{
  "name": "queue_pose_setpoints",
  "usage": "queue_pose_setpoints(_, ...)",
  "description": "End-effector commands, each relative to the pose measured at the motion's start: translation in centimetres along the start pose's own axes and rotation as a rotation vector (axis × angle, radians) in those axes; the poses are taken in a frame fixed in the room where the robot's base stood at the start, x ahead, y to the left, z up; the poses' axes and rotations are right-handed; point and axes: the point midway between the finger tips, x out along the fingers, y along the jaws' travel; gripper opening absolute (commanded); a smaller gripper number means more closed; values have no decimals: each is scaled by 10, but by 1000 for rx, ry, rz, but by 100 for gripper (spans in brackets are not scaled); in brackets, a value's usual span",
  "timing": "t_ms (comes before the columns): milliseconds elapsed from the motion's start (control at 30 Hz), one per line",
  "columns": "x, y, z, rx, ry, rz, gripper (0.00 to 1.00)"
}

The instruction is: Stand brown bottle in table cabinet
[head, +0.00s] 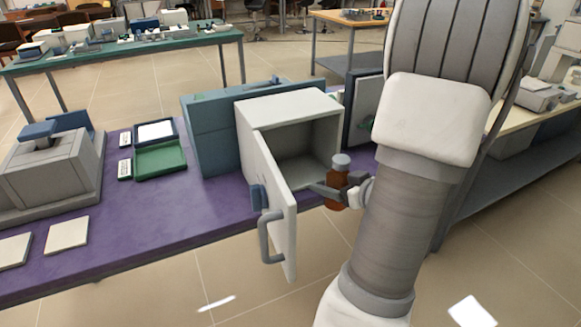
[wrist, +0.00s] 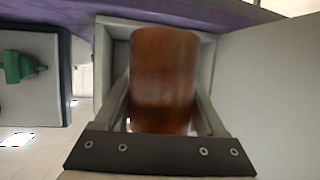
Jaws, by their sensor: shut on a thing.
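The brown bottle (head: 337,187) has a grey cap and is upright in my gripper (head: 338,191). The gripper is shut on it, just in front of the open cabinet mouth at its right side. In the wrist view the bottle (wrist: 165,80) fills the space between the fingers (wrist: 163,110), with the cabinet opening behind it. The table cabinet (head: 290,104) is a white box on the purple table. Its door (head: 277,200) hangs open toward the front left, with a grey handle. The part of the interior that shows looks empty; the bottle hides some of the opening in the wrist view.
A blue-grey box (head: 210,135) stands left of the cabinet, and a dark unit (head: 365,105) stands right of it. A green tray (head: 160,160) and a grey device (head: 55,170) are farther left on the purple table (head: 165,225). The open door juts past the table's front edge.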

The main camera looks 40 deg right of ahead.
Motion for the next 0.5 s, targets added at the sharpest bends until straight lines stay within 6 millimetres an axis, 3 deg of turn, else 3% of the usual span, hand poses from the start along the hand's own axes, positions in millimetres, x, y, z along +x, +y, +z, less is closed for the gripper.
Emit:
queue_pose_setpoints(267,12,0,-4,-3,2,-1,0)
queue_pose_setpoints(500,69,0,-26,-5,4,-3,0)
